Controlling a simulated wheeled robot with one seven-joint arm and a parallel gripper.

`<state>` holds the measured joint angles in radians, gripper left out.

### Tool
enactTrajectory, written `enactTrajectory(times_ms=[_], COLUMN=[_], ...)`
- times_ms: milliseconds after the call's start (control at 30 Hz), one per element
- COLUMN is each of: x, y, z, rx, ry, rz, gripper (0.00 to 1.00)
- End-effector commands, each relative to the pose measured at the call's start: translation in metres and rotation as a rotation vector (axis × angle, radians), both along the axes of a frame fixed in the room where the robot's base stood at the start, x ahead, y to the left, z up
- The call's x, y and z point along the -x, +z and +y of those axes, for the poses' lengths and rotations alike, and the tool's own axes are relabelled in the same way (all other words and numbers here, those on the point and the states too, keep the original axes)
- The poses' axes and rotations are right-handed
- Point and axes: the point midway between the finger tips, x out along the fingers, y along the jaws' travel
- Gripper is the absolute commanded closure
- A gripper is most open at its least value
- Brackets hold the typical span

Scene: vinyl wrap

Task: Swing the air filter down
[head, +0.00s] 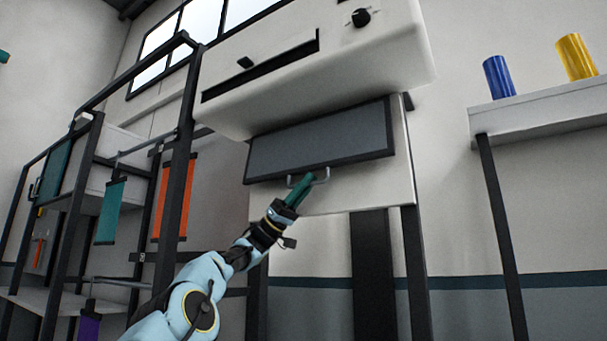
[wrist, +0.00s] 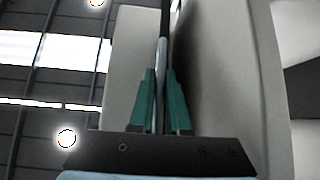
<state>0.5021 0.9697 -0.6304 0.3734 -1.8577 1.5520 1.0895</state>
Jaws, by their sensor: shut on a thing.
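The air filter (head: 320,142) is a grey panel with a dark frame, hanging under the white machine and tilted. A metal handle (head: 321,176) is on its lower edge. My gripper (head: 299,188) has green fingers and reaches up to that handle from below. In the wrist view the fingers (wrist: 162,100) are shut on the handle bar (wrist: 160,75), which runs up between them. The filter's edge is seen close and steep in the wrist view, and its face is mostly hidden there.
The white machine (head: 390,50) with a slot and a black knob (head: 361,17) is above the filter. Dark posts (head: 178,180) and racks with coloured sheets stand to the left. A shelf (head: 540,118) with blue (head: 498,77) and yellow (head: 575,57) rolls is at right.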

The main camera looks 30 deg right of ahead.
Motion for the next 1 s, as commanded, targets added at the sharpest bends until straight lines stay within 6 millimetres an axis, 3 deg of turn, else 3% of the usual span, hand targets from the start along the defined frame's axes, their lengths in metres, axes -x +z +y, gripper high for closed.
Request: enactTrajectory(times_ms=[733,767,1000], x=[-0.0044,-0.0044,-0.0042], y=[-0.0004,-0.0003,-0.0008], z=[-0.0070,-0.0071,-0.0074], rx=[0.002,0.002,0.000], ry=[0.001,0.001,0.000], rz=[0.001,0.001,0.001], gripper=[1.00,0.82,0.56])
